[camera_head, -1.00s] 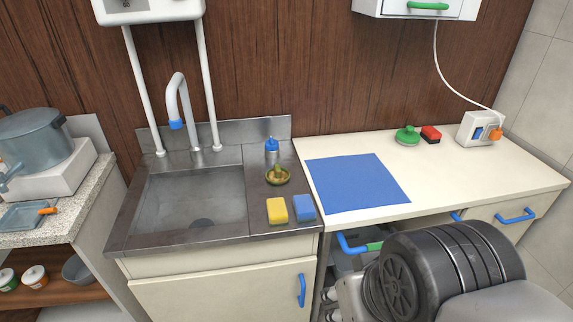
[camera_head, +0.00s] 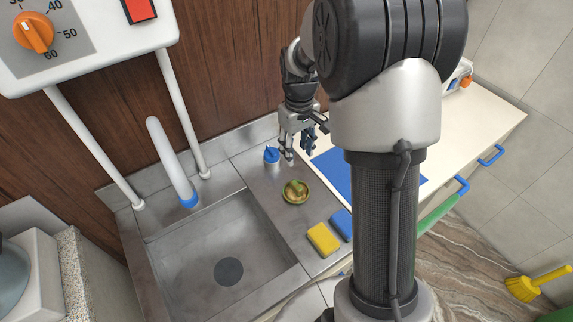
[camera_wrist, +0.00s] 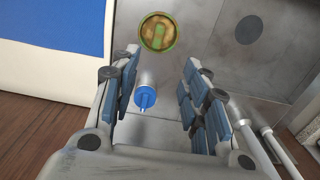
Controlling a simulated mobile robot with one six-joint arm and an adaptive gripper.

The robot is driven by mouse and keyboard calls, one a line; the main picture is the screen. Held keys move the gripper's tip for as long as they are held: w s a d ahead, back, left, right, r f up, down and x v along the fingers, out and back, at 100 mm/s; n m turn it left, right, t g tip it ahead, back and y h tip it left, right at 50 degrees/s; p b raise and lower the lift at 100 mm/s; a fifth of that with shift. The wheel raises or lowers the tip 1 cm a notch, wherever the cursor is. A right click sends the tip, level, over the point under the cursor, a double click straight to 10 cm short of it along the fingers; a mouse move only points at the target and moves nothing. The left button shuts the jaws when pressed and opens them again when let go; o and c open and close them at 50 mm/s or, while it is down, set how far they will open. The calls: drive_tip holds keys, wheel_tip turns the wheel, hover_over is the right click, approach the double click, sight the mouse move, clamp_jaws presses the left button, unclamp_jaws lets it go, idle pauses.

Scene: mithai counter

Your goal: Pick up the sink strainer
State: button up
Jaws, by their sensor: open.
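A round olive-gold piece with a green rim and a raised handle, which looks like the sink strainer (camera_head: 295,192), lies on the steel ledge right of the sink basin. In the wrist view the strainer (camera_wrist: 157,32) shows at the top, beyond my fingertips. My gripper (camera_head: 299,152) points down near the back of the counter, behind the strainer and apart from it. It also shows in the wrist view (camera_wrist: 163,62), with its fingers spread and nothing held.
A yellow sponge (camera_head: 323,239) and a blue sponge (camera_head: 341,224) lie in front. The basin (camera_head: 210,238) is empty, with a dark drain.

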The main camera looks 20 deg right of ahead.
drive_tip(key=b, duration=0.3)
hover_over(297, 185)
wheel_tip(297, 185, down, 11)
drive_tip(key=shift+a+f, duration=0.15)
drive_tip(key=shift+f, duration=0.05)
drive_tip(key=shift+f+b, duration=0.9)
drive_tip(key=shift+f, duration=2.2)
drive_tip(key=shift+r, duration=0.1)
clamp_jaws()
